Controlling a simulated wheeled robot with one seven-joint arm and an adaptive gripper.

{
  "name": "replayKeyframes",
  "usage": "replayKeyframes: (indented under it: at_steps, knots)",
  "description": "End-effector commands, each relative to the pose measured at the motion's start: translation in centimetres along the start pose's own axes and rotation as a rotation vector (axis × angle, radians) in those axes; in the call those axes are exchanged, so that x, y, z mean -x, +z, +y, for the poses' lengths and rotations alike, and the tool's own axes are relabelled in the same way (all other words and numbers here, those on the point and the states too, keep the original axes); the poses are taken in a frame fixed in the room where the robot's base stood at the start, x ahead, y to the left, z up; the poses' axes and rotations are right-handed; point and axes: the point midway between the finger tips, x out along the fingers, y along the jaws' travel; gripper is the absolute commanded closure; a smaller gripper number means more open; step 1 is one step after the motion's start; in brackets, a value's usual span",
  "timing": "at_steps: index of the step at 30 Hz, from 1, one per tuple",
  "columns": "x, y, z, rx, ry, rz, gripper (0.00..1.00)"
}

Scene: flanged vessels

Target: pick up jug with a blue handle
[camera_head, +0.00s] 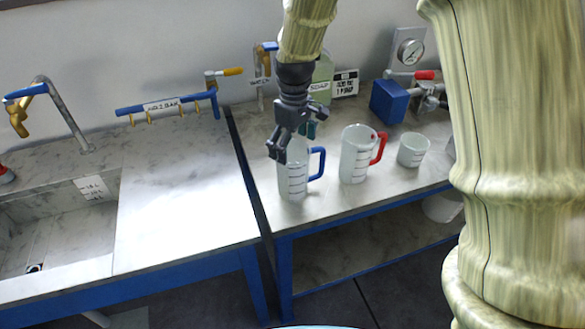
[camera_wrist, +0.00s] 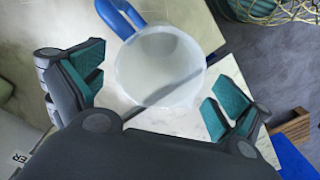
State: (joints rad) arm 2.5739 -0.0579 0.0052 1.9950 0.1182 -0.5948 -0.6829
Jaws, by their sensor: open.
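The jug with a blue handle (camera_head: 293,178) stands upright on the right-hand bench, near its left edge. Its blue handle (camera_head: 317,163) points right in the head view. My gripper (camera_head: 292,147) is above the jug, and hides part of its rim. In the wrist view the jug (camera_wrist: 160,66) is seen from above, with its handle (camera_wrist: 121,15) at the top left. My gripper (camera_wrist: 152,98) is open there, with the teal pads on either side of the jug and apart from it. The jug looks empty inside.
A jug with a red handle (camera_head: 355,156) stands just right of the blue-handled one. A white beaker (camera_head: 412,150) is farther right. A soap bottle (camera_head: 322,80) and a blue box (camera_head: 388,101) stand behind. A sink bench (camera_head: 180,200) lies left, its right part clear.

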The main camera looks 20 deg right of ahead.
Motion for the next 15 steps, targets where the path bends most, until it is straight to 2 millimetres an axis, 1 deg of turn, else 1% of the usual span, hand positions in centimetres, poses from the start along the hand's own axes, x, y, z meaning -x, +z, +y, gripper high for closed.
replayKeyframes:
  at_steps: [3,8,10,15]
  knots:
    - [-0.9,0.1,0.0,0.000,0.000,-0.001,0.00]
    - [-1.5,0.0,0.0,0.001,0.000,-0.001,0.00]
    - [-2.0,0.0,-0.1,0.002,-0.001,-0.001,0.00]
    - [-4.0,0.0,-0.2,0.002,-0.001,-0.003,0.00]
